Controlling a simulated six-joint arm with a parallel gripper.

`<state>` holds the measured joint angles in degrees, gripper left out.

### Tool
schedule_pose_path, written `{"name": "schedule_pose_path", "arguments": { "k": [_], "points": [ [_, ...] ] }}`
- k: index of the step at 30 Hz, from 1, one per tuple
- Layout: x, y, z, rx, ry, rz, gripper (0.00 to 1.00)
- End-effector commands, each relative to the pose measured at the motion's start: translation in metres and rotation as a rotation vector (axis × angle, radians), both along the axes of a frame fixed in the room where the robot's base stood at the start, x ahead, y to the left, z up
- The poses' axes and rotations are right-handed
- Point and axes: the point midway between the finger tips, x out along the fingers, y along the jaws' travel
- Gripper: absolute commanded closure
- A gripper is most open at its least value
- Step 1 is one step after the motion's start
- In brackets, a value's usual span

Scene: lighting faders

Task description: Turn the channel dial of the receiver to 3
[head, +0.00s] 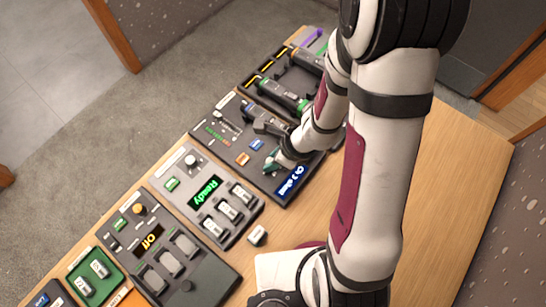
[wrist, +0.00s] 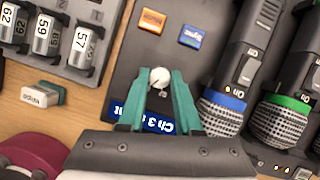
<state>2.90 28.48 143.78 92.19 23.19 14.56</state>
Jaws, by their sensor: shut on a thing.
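The receiver is a dark panel (head: 226,144) on the wooden table, and it also shows in the wrist view (wrist: 130,72). Its blue display (head: 290,180) reads "Ch 3" followed by a smaller word. In the wrist view the display (wrist: 128,113) is upside down and partly covered by my fingers. The channel dial is a small white knob (wrist: 159,76). My gripper (wrist: 161,84) has its teal fingertips on either side of the dial and is shut on it. In the head view my gripper (head: 271,164) is over the receiver and the dial cannot be made out.
Orange (wrist: 152,20) and blue (wrist: 191,36) labelled tiles lie on the receiver. A panel reading "Ready" (head: 188,180) and one reading "Off" (head: 126,238) are to the left. A small loose block (head: 257,235) sits on the table.

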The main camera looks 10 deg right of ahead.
Motion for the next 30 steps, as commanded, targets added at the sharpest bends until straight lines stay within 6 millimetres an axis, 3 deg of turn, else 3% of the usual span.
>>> {"name": "schedule_pose_path", "arguments": {
  "k": [2, 3, 7, 16, 20, 30],
  "points": [
    [0.0, 0.001, 0.0, 0.002, 0.0, 0.0, 1.0],
    [0.0, 0.001, 0.0, 0.002, 0.0, 0.0, 0.6],
    [0.0, 0.001, 0.0, 0.001, 0.0, 0.0, 0.37],
    [0.0, 0.0, 0.001, 0.002, -0.001, 0.001, 0.37],
    [0.0, -0.003, 0.01, 0.004, -0.005, 0.0, 0.37],
    [-0.013, -0.027, 0.074, 0.001, -0.011, -0.002, 0.37]
  ]
}}
